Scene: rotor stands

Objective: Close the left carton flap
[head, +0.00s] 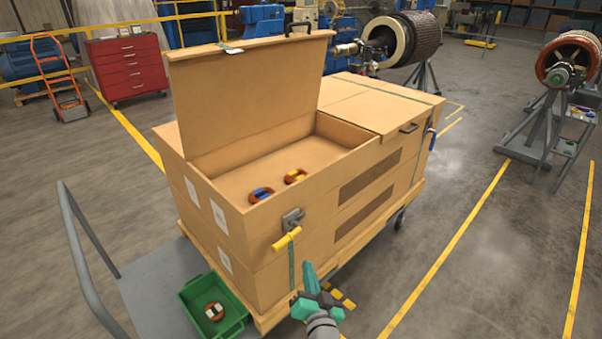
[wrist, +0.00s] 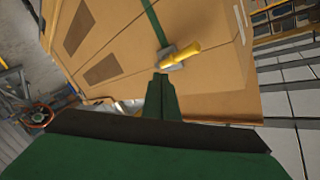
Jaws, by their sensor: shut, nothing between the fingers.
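The carton (head: 290,225) is a large tan box on a wheeled pallet. Its left flap (head: 250,95) stands up, open, with a dark handle on its top edge. The right flap (head: 375,105) lies flat and closed. Inside the open left part are two rings, one with blue (head: 262,194) and one with yellow (head: 295,176). My gripper (head: 309,272) is shut and empty, in front of the carton's near side, below the yellow-handled latch (head: 288,238). In the wrist view the shut fingers (wrist: 162,80) point at the carton side, just below the yellow handle (wrist: 183,56).
A green bin (head: 212,305) with a ring in it sits on the grey cart platform (head: 150,285) at lower left, beside a grey rail (head: 85,255). A rotor stand (head: 545,120) is at right. The floor (head: 480,260) to the right is clear.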

